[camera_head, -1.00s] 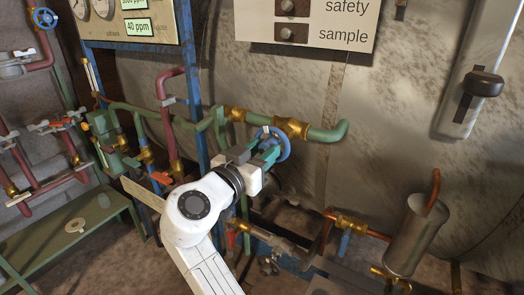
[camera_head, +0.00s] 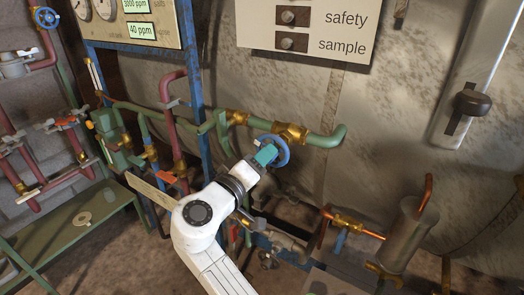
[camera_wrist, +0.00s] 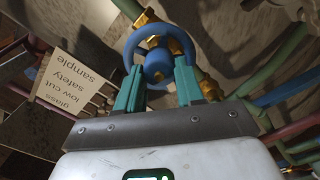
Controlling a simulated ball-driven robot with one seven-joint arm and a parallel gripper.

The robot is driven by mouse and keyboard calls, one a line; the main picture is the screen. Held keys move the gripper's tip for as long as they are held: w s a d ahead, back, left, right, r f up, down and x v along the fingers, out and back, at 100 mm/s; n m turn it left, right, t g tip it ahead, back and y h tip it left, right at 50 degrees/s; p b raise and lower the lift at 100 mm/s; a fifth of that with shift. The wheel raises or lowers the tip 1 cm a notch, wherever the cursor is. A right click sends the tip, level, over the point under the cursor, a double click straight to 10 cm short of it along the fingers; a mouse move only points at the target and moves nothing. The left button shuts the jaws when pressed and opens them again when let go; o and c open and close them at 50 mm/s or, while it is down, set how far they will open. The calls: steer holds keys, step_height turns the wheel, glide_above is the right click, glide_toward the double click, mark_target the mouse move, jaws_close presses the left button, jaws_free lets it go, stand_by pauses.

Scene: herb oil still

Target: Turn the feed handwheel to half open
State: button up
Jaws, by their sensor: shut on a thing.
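A blue handwheel (camera_head: 284,152) sits on a brass valve (camera_head: 290,132) in the green pipe at the middle of the head view. I see no label naming it. My gripper (camera_head: 265,155) reaches it from the lower left and is shut on it. In the wrist view, the two teal fingers of my gripper (camera_wrist: 160,84) stand on either side of the lower part of the handwheel (camera_wrist: 158,65). The hub and upper rim show between and above them. In the head view the gripper hides part of the wheel, and I cannot read its opening.
A second blue handwheel (camera_head: 46,17) is at the top left. A red pipe (camera_head: 172,125) and blue post (camera_head: 195,70) stand left of my gripper. A metal cylinder (camera_head: 406,235) with copper pipes is at lower right. A green bench (camera_head: 65,235) is at left.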

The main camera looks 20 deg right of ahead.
steer(key=shift+a+f+n+p, duration=0.1)
steer(key=shift+n+p, duration=2.5)
steer(key=shift+n, duration=0.55)
steer(key=shift+f+n+p, duration=0.1)
steer(key=shift+n+p, duration=2.45)
steer(key=shift+n, duration=0.6)
steer(key=o, duration=1)
steer(key=shift+o, duration=0.2)
steer(key=b+v, duration=0.2)
steer(key=v, duration=0.8)
steer(key=shift+s+a, duration=0.25)
steer(key=shift+a, duration=0.05)
